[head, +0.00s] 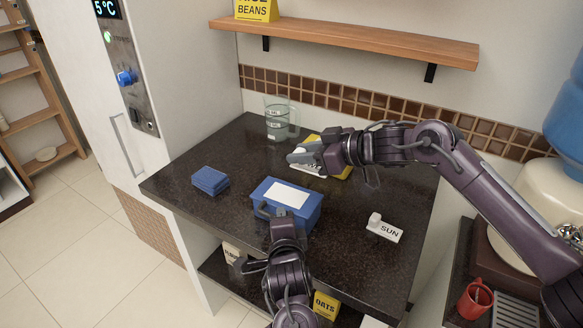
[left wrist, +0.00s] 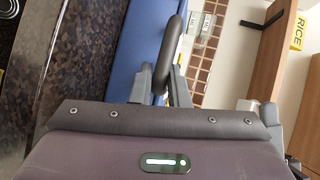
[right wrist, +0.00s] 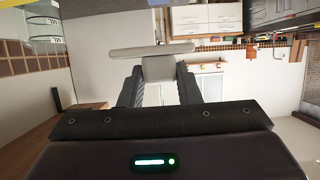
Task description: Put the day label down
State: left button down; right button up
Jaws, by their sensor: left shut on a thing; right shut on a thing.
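My right gripper (head: 312,155) is shut on a white day label and holds it above the rear of the dark counter (head: 240,150). The label shows in the right wrist view as a white plate (right wrist: 150,50) with a block-shaped grip between the fingers; its writing is not visible. Another white label, marked SUN (head: 384,229), lies on the counter to the right. A blue box (head: 310,212) with a white patch on its lid stands at the counter's middle. My left gripper (head: 268,215) is shut on the box's dark handle (left wrist: 175,50) at its front left.
A yellow object (head: 345,172) is partly hidden behind my right gripper. A clear measuring jug (head: 280,117) stands at the back, a blue block (head: 210,180) at the left. A wooden shelf (head: 350,40) overhangs the wall. Bare counter lies between the box and the SUN label.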

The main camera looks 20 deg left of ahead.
jog(key=s+d+f, duration=0.3)
jog(key=d+f, duration=0.2)
jog(key=d, duration=0.3)
send_over(360, 266)
notch_tip(360, 266, down, 3)
jog(key=shift+t, duration=0.3)
notch_tip(360, 266, down, 10)
jog(key=shift+f, duration=0.15)
jog(key=shift+f, duration=0.1)
jog(key=o, duration=1.1)
